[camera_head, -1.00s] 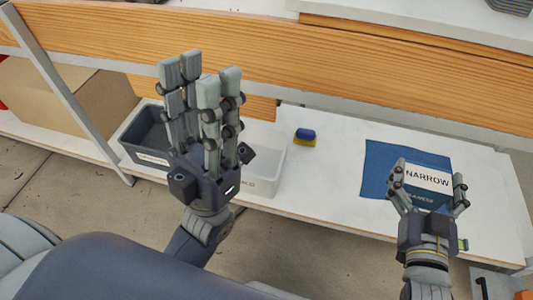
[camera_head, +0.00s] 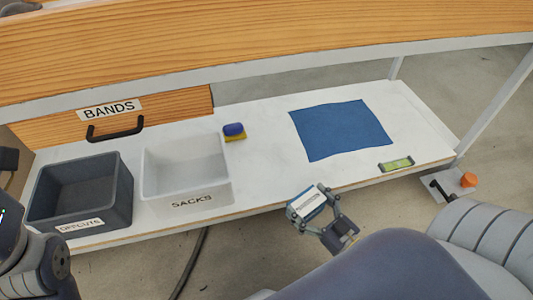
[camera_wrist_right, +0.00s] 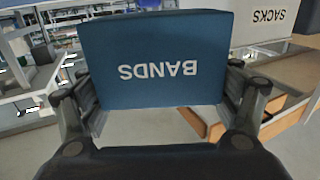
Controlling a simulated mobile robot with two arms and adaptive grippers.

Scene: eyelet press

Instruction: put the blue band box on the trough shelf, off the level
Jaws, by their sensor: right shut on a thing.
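The blue band box (camera_head: 306,204) is held in my right gripper (camera_head: 324,211), just off the front edge of the white trough shelf (camera_head: 262,166). In the right wrist view the box (camera_wrist_right: 155,60) fills the top middle, its word BANDS upside down, with a finger of the right gripper (camera_wrist_right: 160,100) on each side. The level (camera_head: 397,164), with a green vial, lies at the shelf's front right, apart from the box. My left gripper is out of view; only part of my left arm shows at the left edge.
A blue cloth (camera_head: 341,129) lies flat on the shelf's right half. A white SACKS bin (camera_head: 186,172) and a dark grey bin (camera_head: 80,195) stand on the left. A blue and yellow sponge (camera_head: 234,132) lies behind.

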